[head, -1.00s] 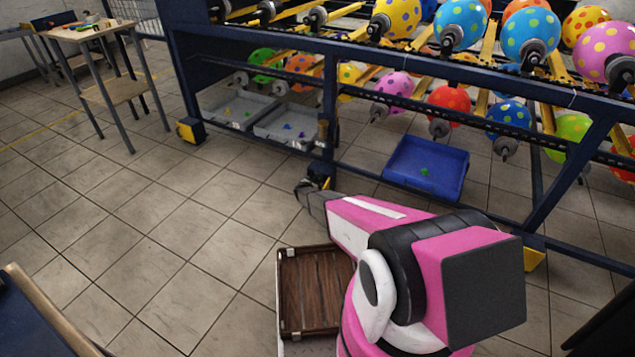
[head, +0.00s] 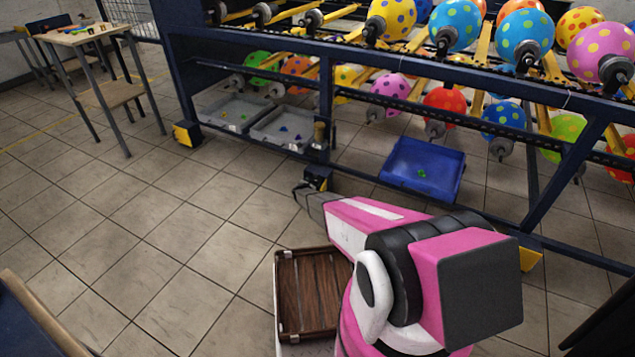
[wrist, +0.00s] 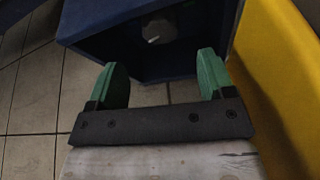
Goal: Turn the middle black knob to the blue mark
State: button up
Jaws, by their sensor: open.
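In the wrist view, a single round greyish knob (wrist: 157,29) with a pale mark sits in the shaded recess of a dark blue box (wrist: 100,28). I cannot tell whether it is the middle knob, and I see no blue mark. My gripper (wrist: 163,72) is open, its two green fingers apart and empty, pointing at the box. The knob lies beyond the fingertips, between them in the picture, apart from both. In the head view, my pink and white arm reaches to a small dark box (head: 318,176) at the rack's foot; the knob is not discernible there.
The blue rack (head: 335,100) holds balloons in several rows. A blue bin (head: 425,172) and two grey trays (head: 228,110) lie under it. A yellow surface (wrist: 285,70) is close on the right in the wrist view.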

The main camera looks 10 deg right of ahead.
aim_at(318, 180)
jog(key=x, duration=0.8)
jog(key=c, duration=0.9)
